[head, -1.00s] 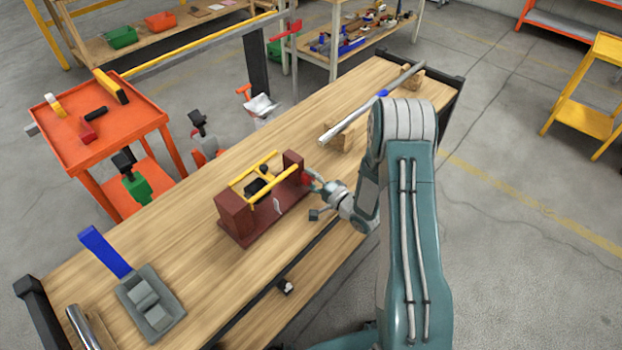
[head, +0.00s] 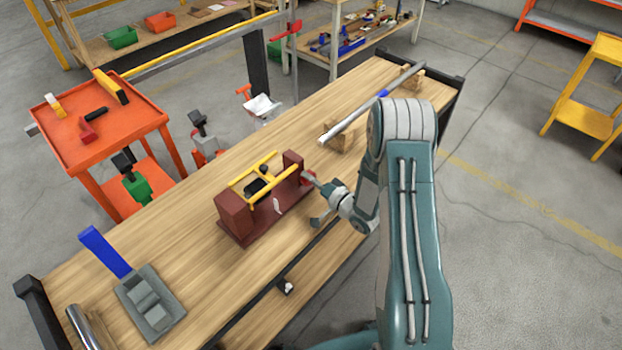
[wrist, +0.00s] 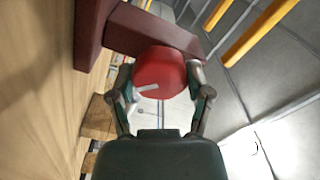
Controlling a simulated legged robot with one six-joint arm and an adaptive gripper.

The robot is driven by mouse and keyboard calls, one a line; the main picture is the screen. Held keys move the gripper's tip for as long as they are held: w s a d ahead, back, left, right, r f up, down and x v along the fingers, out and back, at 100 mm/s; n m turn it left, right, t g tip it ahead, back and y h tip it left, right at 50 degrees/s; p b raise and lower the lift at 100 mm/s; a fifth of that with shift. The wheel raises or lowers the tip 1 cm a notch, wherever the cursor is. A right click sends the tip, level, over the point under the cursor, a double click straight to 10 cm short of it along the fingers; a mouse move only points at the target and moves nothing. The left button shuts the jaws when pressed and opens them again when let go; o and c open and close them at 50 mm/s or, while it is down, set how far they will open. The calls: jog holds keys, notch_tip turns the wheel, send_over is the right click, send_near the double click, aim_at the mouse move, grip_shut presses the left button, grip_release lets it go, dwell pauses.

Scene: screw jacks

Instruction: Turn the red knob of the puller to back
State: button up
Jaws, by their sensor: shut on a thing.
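The puller (head: 235,214) is a dark maroon frame with two yellow bars, standing on the wooden bench in the head view. Its red knob (head: 308,178) is on the right end, facing my arm. In the wrist view the red knob (wrist: 160,72) sits between my two fingers, in front of a maroon end block (wrist: 150,32). My gripper (wrist: 162,88) is shut on the knob, one finger at each side. A thin pale pointer lies across the knob's lower left. In the head view my gripper (head: 318,201) partly hides the knob.
A long metal bar with a blue part (head: 350,118) rests on wooden blocks behind my arm. A grey device with a blue lever (head: 105,252) stands at the bench's left end. An orange cart (head: 95,145) is beyond the bench. Bare bench top surrounds the puller.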

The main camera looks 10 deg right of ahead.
jog(key=shift+s+a+f, duration=0.1)
jog(key=shift+f, duration=0.15)
jog(key=o, duration=1.1)
jog(key=shift+o, duration=0.2)
jog(key=shift+a, duration=0.1)
jog(key=shift+r, duration=0.1)
jog(key=shift+s+d, duration=0.1)
jog(key=shift+d, duration=0.25)
jog(key=v, duration=1.1)
jog(key=shift+s, duration=0.1)
